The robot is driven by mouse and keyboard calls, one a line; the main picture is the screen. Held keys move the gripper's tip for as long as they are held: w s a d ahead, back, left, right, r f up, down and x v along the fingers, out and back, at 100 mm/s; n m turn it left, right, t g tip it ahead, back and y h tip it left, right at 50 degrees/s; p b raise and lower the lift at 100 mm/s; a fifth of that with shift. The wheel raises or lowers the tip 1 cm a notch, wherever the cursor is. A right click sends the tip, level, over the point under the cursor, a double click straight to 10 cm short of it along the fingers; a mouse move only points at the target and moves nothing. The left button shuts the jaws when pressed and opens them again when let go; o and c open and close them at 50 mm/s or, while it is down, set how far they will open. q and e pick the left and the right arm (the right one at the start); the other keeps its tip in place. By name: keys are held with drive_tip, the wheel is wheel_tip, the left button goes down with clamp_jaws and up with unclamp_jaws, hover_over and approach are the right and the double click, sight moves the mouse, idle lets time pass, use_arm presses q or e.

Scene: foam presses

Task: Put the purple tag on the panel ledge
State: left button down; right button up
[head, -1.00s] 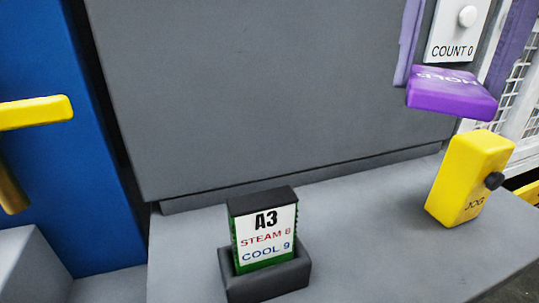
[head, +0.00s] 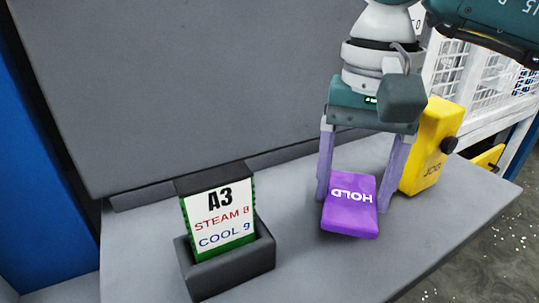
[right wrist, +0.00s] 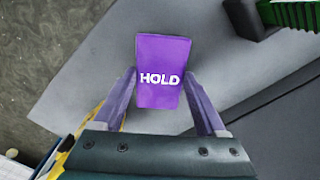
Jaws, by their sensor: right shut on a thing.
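The purple tag (head: 350,213), marked HOLD, is between the fingers of my right gripper (head: 353,196), which is shut on it. The tag lies low over the grey panel ledge (head: 300,205), in its right part; I cannot tell whether it touches. In the right wrist view the tag (right wrist: 162,95) sits between both fingertips, with the ledge (right wrist: 85,95) behind it. My left gripper is not in view.
A yellow JOG box (head: 428,150) with a black knob stands just right of the gripper. An A3 card (head: 218,222) stands in a dark holder (head: 232,270) at left. The grey panel (head: 190,80) rises behind. The ledge is clear between the holder and the tag.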

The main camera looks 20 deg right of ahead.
wheel_tip(320, 180, down, 2)
drive_tip(key=shift+f, duration=0.2)
drive_tip(key=shift+f+b, duration=0.2)
drive_tip(key=shift+b, duration=0.1)
drive_tip(key=o, duration=1.3)
drive_tip(key=shift+r, duration=0.1)
